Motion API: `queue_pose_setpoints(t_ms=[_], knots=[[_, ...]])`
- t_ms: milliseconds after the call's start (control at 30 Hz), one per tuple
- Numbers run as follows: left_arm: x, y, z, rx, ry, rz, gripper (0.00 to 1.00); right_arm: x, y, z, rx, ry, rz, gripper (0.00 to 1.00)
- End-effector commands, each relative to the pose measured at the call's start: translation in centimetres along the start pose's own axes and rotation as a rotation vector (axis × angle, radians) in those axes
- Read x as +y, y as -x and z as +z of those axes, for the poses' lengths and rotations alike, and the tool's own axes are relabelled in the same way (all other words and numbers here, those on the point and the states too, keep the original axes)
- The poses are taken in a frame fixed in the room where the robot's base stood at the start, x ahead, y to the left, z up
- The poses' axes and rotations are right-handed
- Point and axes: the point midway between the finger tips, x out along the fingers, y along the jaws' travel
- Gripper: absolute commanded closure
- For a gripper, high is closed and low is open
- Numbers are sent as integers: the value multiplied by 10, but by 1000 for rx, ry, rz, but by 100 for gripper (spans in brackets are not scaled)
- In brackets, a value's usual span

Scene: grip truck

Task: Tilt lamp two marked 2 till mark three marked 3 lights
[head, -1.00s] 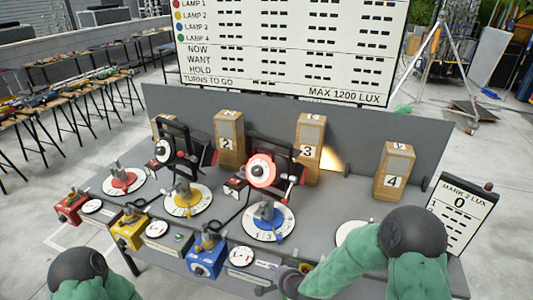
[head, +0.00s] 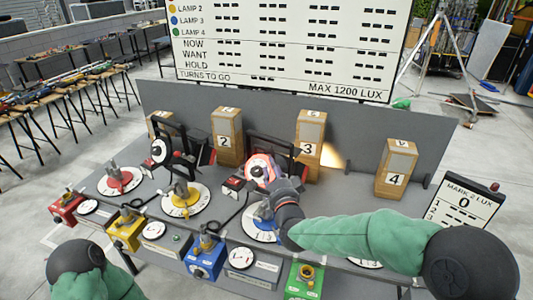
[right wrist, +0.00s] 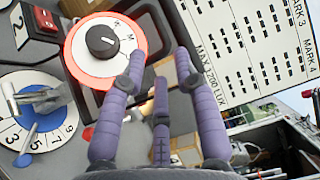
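A lamp with a red-ringed white dial (head: 262,168) and dark frame stands behind the blue turntable (head: 257,232). A second lamp (head: 160,151), with a black-and-white dial, stands farther left, behind the yellow turntable (head: 178,207). My left gripper is out of view.
Red (head: 67,206), yellow (head: 124,232), blue (head: 205,258) and green (head: 304,282) boxes line the bench front. Post 4 (head: 395,170) stands right. The board (head: 290,50) says MAX 1200 LUX.

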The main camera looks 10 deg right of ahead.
Motion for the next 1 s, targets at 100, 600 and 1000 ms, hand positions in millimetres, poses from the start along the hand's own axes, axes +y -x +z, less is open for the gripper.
queue_pose_setpoints(t_ms=[100, 600, 1000], knots=[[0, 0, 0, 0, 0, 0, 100, 1, -21, 0, 1, 1, 1, 69], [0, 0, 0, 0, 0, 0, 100, 1, -81, 0, 0, 2, 2, 69], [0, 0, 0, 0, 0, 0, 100, 1, -84, 0, 0, 2, 1, 78]])
